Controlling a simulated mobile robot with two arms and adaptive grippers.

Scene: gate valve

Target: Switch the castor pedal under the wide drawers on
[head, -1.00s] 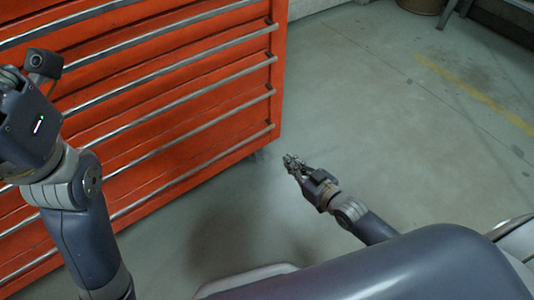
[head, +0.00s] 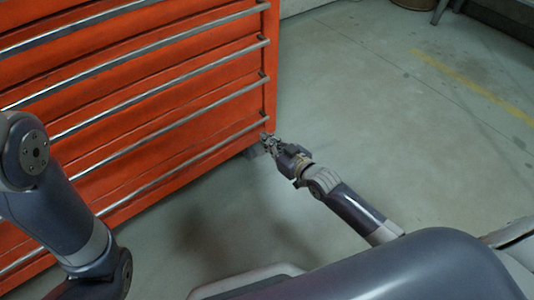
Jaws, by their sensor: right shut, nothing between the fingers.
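The wide drawers are an orange-red cabinet (head: 150,95) with long metal bar handles, filling the left of the head view. A small grey castor part (head: 252,152) shows under its near right bottom corner. Its pedal is too small and too covered to tell apart, and I cannot tell whether it is on or off. My right gripper (head: 267,141) is low, beside that bottom corner, just right of the castor part. Its fingers are shut and empty; I cannot tell whether they touch anything. My left arm comes in at the left edge, but its gripper is out of view.
The grey concrete floor (head: 370,120) right of the cabinet is clear, with a worn yellow line (head: 470,85). A round brown container (head: 412,3) is cut off at the far top edge.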

